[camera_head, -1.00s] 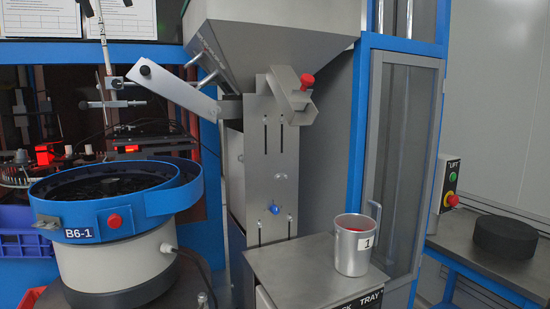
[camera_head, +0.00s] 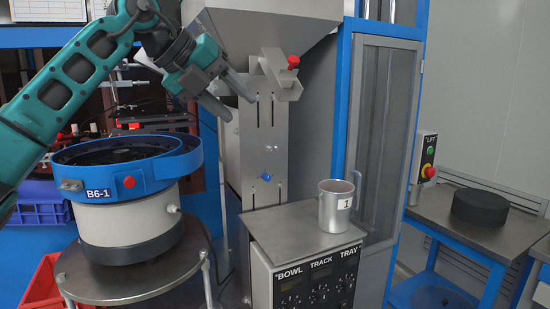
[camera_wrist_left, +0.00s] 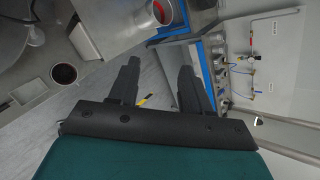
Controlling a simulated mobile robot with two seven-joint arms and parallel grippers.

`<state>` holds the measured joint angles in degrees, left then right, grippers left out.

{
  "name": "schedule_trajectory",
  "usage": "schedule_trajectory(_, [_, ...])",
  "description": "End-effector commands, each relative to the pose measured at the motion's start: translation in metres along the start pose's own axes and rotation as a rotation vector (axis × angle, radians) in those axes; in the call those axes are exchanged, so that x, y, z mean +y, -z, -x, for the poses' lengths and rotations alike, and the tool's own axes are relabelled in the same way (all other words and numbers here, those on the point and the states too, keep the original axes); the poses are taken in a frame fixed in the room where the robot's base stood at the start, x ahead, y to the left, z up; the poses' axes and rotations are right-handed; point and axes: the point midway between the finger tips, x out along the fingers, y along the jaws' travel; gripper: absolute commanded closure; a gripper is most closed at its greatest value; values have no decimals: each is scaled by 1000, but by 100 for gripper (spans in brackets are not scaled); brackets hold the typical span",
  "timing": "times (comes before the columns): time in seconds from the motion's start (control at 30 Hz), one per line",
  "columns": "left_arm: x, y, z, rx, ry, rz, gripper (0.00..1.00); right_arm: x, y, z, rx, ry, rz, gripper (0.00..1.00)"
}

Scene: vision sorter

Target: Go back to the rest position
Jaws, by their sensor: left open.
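My left gripper (camera_head: 236,105) is open and empty, held in the air in front of the grey hopper machine. Its teal arm comes in from the left over the blue bowl feeder (camera_head: 180,160) marked B6-1. My right gripper is not in view.
The hopper machine (camera_head: 265,150) has a red knob (camera_head: 293,62) near the gripper. The control cabinet (camera_head: 285,232) reads BOWL TRACK TRAY. At the right, a bench holds a black round block (camera_head: 480,207). A red crate (camera_head: 42,285) and a blue crate (camera_head: 40,205) sit at left.

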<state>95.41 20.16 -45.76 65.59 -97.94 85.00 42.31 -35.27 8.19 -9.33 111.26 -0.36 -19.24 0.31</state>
Motion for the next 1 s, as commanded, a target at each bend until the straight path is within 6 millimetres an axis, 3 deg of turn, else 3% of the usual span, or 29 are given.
schedule_trajectory(0.03, [1, 18, -30, 55, 95, 11, 52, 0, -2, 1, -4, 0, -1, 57])
schedule_trajectory(0.2, [-7, 67, -90, 160, 423, 91, 52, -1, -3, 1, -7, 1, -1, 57])
schedule_trajectory(0.4, [-5, 112, -126, 192, 777, 307, 52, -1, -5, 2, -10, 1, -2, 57])
schedule_trajectory(0.57, [16, 136, -140, 149, 1004, 561, 52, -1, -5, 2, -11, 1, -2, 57])
schedule_trajectory(0.77, [71, 162, -156, 22, 1180, 955, 52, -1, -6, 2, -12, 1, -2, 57])
schedule_trajectory(1.0, [172, 216, -178, -200, 1194, 1492, 52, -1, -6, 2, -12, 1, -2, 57])
